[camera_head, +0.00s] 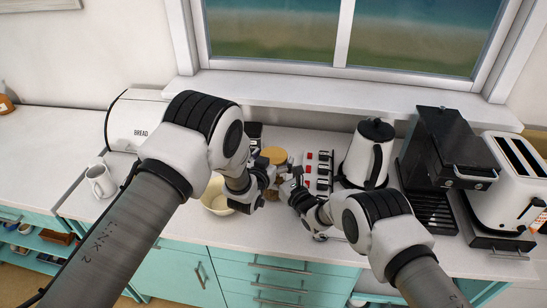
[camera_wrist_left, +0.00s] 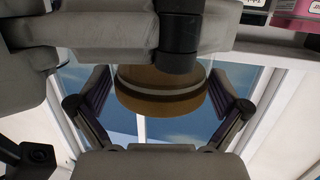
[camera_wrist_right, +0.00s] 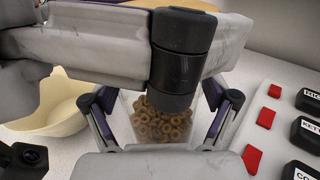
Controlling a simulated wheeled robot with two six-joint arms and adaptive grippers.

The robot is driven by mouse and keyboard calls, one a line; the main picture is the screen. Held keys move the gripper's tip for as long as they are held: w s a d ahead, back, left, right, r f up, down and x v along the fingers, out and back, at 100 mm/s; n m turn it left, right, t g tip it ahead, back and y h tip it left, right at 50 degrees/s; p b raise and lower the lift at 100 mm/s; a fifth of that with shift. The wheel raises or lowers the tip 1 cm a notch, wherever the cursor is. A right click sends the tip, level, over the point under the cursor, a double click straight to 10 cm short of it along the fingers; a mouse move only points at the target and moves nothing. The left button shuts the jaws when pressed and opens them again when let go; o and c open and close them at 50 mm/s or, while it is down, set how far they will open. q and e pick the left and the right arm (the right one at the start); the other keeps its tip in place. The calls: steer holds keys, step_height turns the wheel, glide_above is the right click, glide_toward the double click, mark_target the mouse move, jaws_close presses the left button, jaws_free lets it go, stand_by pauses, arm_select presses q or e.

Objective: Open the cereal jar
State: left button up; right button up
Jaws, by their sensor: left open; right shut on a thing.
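The cereal jar has a round tan wooden lid (camera_head: 275,155), which is on top of it in the head view. Its clear body, filled with brown cereal rings (camera_wrist_right: 160,124), shows in the right wrist view. My right gripper (camera_wrist_right: 160,112) is shut on the jar body, one finger on each side. My left gripper (camera_wrist_left: 160,92) is open, with its fingers on either side of the lid and gaps visible between them and it. The lid with its pale band also shows in the left wrist view (camera_wrist_left: 160,97). My arms partly hide the jar in the head view.
A cream bowl (camera_head: 216,198) stands just left of the jar. A rack with red and black labelled parts (camera_head: 318,172) and a white kettle (camera_head: 366,158) are to the right. A mug (camera_head: 100,181) and bread bin (camera_head: 135,118) are at left; coffee machine (camera_head: 450,150) and toaster (camera_head: 507,180) far right.

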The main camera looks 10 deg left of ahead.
mark_target(273, 154)
arm_select(q)
steer(key=c, duration=1.1)
arm_select(e)
steer(key=shift+s+f, duration=0.15)
steer(key=shift+f, duration=0.2)
steer(key=shift+a, duration=0.1)
arm_select(q)
steer(key=shift+r, duration=0.15)
steer(key=shift+o, duration=0.2)
steer(key=shift+w+r, duration=0.2)
steer(key=shift+r, duration=0.25)
arm_select(e)
steer(key=shift+f, duration=0.1)
arm_select(q)
steer(key=shift+s+r, duration=0.1)
steer(key=shift+r, duration=0.4)
steer(key=shift+a+r, duration=0.1)
steer(key=shift+r, duration=1.85)
arm_select(e)
steer(key=shift+r, duration=0.25)
steer(key=o, duration=1.5)
arm_select(q)
steer(key=shift+f, duration=0.15)
arm_select(e)
steer(key=shift+w, duration=0.3)
